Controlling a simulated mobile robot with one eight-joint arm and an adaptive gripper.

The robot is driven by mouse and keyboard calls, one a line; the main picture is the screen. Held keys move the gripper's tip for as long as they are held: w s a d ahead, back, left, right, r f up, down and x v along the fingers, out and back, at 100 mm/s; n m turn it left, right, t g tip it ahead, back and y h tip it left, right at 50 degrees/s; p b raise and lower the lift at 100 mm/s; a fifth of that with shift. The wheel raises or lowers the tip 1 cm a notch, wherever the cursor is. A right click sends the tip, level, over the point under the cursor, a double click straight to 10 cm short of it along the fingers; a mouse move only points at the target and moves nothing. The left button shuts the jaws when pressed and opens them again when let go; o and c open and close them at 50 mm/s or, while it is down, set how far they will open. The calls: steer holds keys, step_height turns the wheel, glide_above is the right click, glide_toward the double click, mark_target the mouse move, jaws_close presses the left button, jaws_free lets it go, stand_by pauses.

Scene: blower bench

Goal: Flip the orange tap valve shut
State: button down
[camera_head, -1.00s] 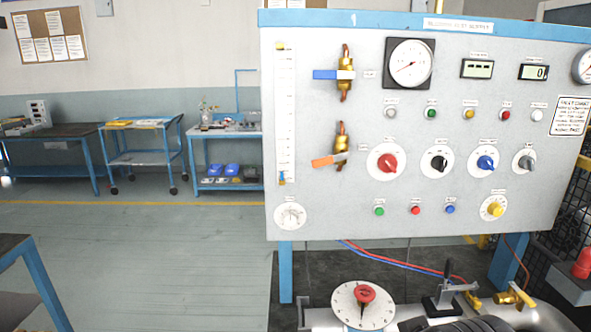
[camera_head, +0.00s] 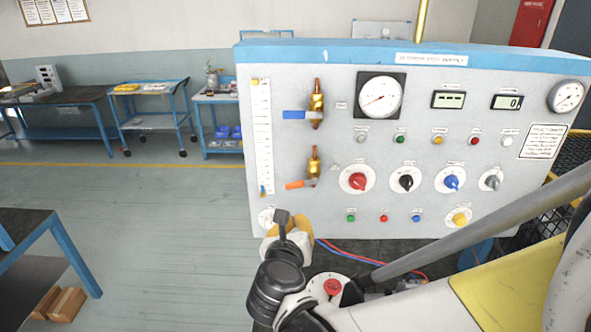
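The orange tap valve (camera_head: 298,185) is on the lower left of the panel, with a brass body (camera_head: 313,162). Its orange lever points left and tilts slightly down, across the pipe line. My gripper (camera_head: 284,222) shows at the end of my arm, low in front of the panel's bottom left, below the orange lever and apart from it in the picture. I see it from behind, and its fingers cannot be made out clearly. Nothing can be seen held in it.
A blue-handled valve (camera_head: 298,115) sits right above the orange one. A red knob (camera_head: 357,181) is to its right, and a clear level tube (camera_head: 262,135) to its left.

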mark_target(295, 185)
steer(key=w+r, duration=0.1)
steer(key=w, duration=0.7)
steer(key=shift+s+r, duration=0.1)
